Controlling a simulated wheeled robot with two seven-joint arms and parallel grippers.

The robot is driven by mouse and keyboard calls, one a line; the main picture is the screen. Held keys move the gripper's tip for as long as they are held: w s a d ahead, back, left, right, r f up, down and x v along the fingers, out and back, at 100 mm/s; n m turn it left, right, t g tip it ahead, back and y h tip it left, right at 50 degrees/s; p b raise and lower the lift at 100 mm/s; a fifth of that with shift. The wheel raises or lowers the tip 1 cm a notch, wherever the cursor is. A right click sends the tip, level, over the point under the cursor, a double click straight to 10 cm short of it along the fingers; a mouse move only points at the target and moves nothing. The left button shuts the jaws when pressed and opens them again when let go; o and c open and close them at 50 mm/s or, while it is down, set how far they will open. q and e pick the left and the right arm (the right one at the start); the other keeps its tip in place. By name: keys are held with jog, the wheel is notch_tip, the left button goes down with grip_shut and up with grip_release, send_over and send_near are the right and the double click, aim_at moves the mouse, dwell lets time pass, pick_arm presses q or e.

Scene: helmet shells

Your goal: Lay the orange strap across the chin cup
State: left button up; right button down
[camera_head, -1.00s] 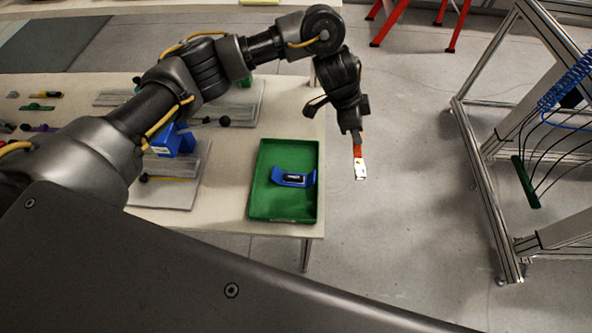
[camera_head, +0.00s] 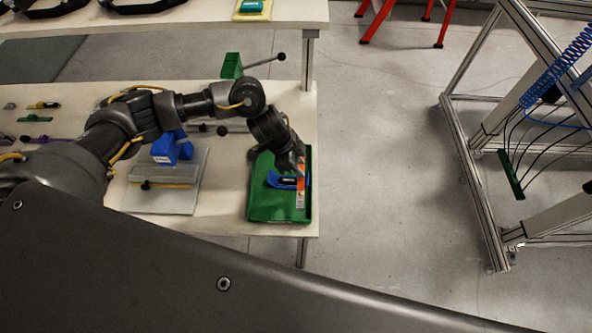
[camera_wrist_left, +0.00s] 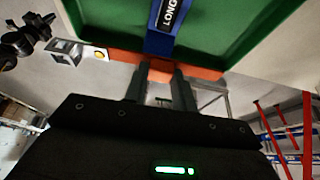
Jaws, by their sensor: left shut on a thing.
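My left gripper (camera_head: 298,170) is over the right part of the green tray, beside the right end of the blue chin cup. It is shut on the orange strap (camera_head: 301,192), which has a white portion at its lower end in the head view. The blue chin cup (camera_head: 286,183), with a dark label, lies in the tray, partly hidden by the gripper. In the left wrist view the strap (camera_wrist_left: 205,74) runs crosswise at the fingertips, and the cup's labelled blue face (camera_wrist_left: 165,32) is just beyond. I cannot tell whether strap and cup touch. My right gripper is not in view.
The green tray (camera_head: 262,215) sits near the right front edge of the table (camera_head: 225,222). To its left are a grey fixture plate and a blue block (camera_head: 170,148). A metal frame (camera_head: 470,190) stands at the right, with open floor between.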

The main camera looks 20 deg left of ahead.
pick_arm(q)
jog(key=f, duration=0.2)
jog(key=f+p, duration=0.1)
jog(key=shift+s+a+f, duration=0.15)
jog(key=shift+s+a, duration=0.05)
jog(key=shift+a, duration=0.1)
jog(key=shift+f, duration=0.25)
jog(key=shift+f, duration=0.5)
jog(key=o, duration=0.9)
jog(key=shift+o, duration=0.2)
jog(key=shift+r, duration=0.2)
jog(key=b+v, duration=0.1)
jog(key=v, duration=1.1)
jog(key=shift+r+b, duration=0.35)
